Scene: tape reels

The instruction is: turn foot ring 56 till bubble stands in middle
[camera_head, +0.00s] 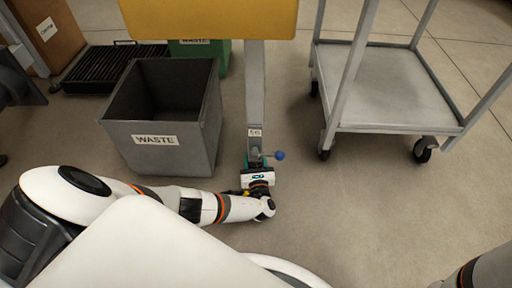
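The leg labelled 56 (255,105) is a grey post that comes down from a yellow body (210,18) at the top of the head view. A small teal part, which looks like the foot ring (266,160), shows at its bottom. A thin rod with a blue ball (280,155) sticks out to its right. My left arm reaches in from the left, and its gripper (258,167) is at the foot, covering part of it. The fingers are too small and hidden to tell open from shut. No bubble can be made out. My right gripper is out of view.
A grey waste bin (165,158) stands just left of the leg, behind my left arm. A green bin (222,58) and a black grated tray (85,72) are farther back. A wheeled cart (385,95) stands at right. The floor right of the foot is clear.

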